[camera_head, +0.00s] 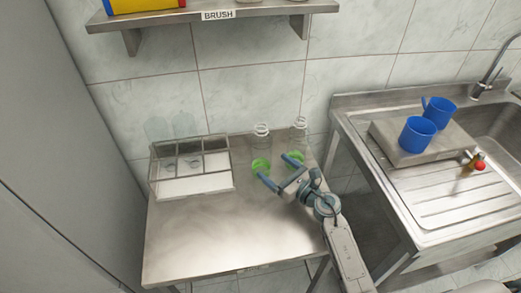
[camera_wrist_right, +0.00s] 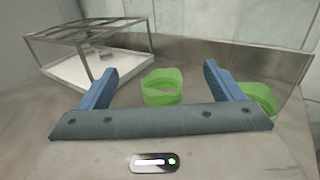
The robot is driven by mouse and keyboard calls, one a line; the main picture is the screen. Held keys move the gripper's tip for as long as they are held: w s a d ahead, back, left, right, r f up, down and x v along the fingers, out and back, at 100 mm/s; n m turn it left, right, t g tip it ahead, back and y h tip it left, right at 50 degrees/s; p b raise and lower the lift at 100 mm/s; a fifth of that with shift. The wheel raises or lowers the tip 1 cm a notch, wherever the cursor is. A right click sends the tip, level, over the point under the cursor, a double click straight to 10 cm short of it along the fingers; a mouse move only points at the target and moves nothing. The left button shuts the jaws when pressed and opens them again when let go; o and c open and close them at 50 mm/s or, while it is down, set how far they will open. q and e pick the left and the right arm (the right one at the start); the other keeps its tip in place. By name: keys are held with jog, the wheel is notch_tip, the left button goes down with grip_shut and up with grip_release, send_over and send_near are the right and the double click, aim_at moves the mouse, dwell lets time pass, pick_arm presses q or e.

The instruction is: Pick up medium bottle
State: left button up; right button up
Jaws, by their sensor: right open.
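Two clear bottles with ribbed necks stand upright at the back of the steel table, a left one (camera_head: 261,130) and a right one (camera_head: 299,124). Each has a green part low down, a left one (camera_head: 260,165) and a right one (camera_head: 293,156). I cannot tell which bottle is the medium one. My right gripper (camera_head: 276,168) is open just in front of them. My left gripper is out of view.
A framed clear-walled tray (camera_head: 190,187) with compartments sits at the table's left; two clear vessels (camera_head: 184,124) stand behind it. The front of the table (camera_head: 205,240) is clear. A sink unit (camera_head: 440,205) with blue mugs (camera_head: 417,134) stands right. A shelf hangs above.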

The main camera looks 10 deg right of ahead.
aim_at(269, 163)
jog(key=shift+x, duration=0.85)
jog(key=shift+w+a, duration=0.25)
jog(key=shift+w, duration=0.05)
jog(key=p+x, duration=0.1)
jog(key=x, duration=0.2)
jog(key=shift+w+a+p, duration=0.15)
jog(key=shift+w+p, duration=0.1)
jog(key=shift+p, duration=0.15)
jog(key=shift+w+a, duration=0.3)
jog(key=shift+w, duration=0.15)
jog(key=shift+c, duration=1.1)
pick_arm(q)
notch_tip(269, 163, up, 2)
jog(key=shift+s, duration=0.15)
pick_arm(e)
jog(key=c, duration=0.8)
jog(key=shift+c, duration=0.2)
